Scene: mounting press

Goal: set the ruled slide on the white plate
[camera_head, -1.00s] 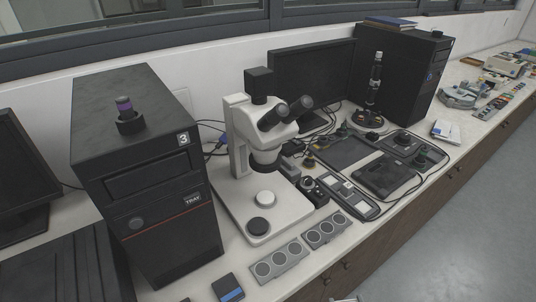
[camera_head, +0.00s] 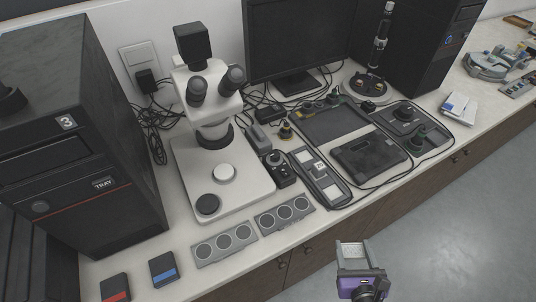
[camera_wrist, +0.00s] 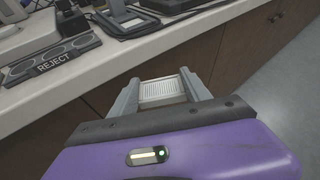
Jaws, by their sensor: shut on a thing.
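My gripper (camera_head: 352,246) is at the bottom of the head view, in front of the bench and apart from it. It is shut on the ruled slide, a small pale piece with fine lines, seen between the fingers in the wrist view (camera_wrist: 162,91). In the head view the slide (camera_head: 352,255) shows only as a small light patch. The white plate (camera_head: 224,173) is a round disc on the pale base of the microscope (camera_head: 212,115), further back and to the left of my gripper. Nothing lies on it.
A black disc (camera_head: 208,204) sits beside the white plate. Two grey trays with round recesses (camera_head: 224,244) (camera_head: 285,214) lie at the bench front; one reads REJECT in the wrist view (camera_wrist: 52,64). The microscope head overhangs its base. A black tower (camera_head: 85,140) stands left.

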